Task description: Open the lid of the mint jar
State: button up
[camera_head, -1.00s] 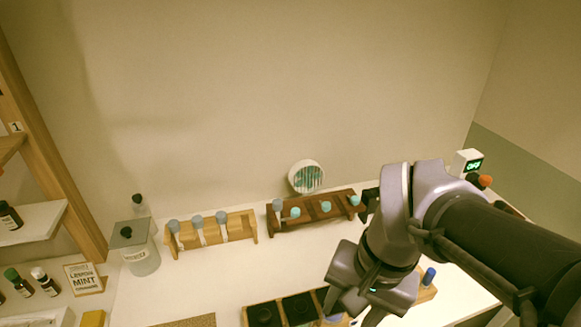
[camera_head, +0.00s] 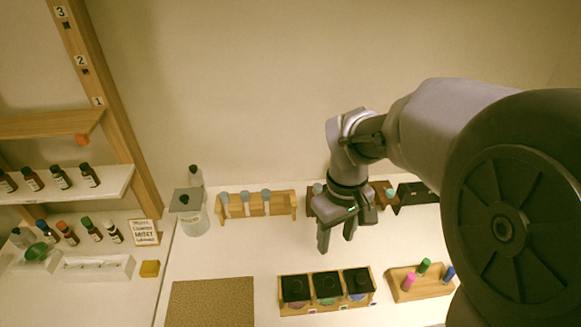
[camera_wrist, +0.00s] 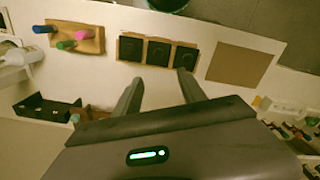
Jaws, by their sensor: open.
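Three square jars with black lids stand in a wooden holder (camera_head: 327,308) near the front of the white table: a left jar (camera_head: 295,287), a middle jar (camera_head: 327,285) and a right jar (camera_head: 357,282). All lids look shut. Coloured patches show low on their fronts, but I cannot read which is mint. My gripper (camera_head: 337,243) is open and empty, pointing down above the table behind the holder. The wrist view also shows the open fingers (camera_wrist: 160,92), apart from the row of black lids (camera_wrist: 158,52).
A wooden block with coloured pegs (camera_head: 420,281) stands right of the jars. A brown mat (camera_head: 211,303) lies to the left. A vial rack (camera_head: 256,204) and a clear canister (camera_head: 194,221) stand at the back. A small sign (camera_head: 144,232) stands by the left shelves.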

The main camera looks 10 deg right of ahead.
aim_at(329, 281)
jog(key=f+b, duration=0.3)
jog(key=f, duration=0.5)
jog(key=f+b, duration=0.2)
jog(key=f, duration=0.7)
jog(key=shift+s+d+f+b, duration=0.1)
jog(key=shift+d+f+b, duration=0.1)
jog(key=shift+b, duration=0.2)
grip_shut()
